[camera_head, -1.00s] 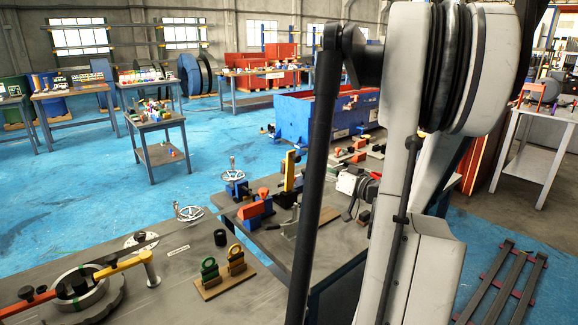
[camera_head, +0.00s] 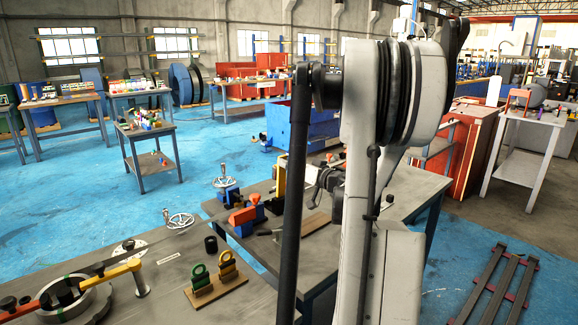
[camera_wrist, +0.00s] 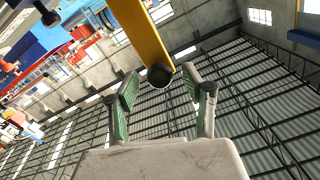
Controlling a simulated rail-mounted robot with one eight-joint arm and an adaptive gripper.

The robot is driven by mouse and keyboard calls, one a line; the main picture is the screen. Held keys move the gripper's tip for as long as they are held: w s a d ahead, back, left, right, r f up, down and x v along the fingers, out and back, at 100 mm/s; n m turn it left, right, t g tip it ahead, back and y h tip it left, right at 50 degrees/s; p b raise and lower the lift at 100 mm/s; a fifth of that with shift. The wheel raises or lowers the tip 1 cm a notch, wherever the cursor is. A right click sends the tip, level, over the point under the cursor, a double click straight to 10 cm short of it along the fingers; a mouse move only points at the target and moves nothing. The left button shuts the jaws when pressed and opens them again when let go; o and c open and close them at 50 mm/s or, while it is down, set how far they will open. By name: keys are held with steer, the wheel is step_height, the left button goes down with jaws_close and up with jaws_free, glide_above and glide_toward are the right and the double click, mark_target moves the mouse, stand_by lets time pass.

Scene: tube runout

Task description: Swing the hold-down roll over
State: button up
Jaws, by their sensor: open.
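I cannot tell for certain which part is the hold-down roll. In the wrist view, a yellow bar (camera_wrist: 140,35) with a round black end (camera_wrist: 159,76) comes down from the top. My gripper (camera_wrist: 160,82) is open, its two green-padded fingers on either side of that black end, apart from it as far as I can see. In the head view, my gripper (camera_head: 322,178) is near a yellow upright (camera_head: 281,180) on the middle bench (camera_head: 400,190), partly hidden behind my arm.
Green and yellow rings on a wooden base (camera_head: 215,290) sit on the front bench (camera_head: 165,300). Dark rails (camera_head: 495,290) lie on the floor at right.

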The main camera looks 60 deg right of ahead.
steer(key=shift+w+d, duration=0.2)
steer(key=shift+w, duration=0.4)
jaws_close()
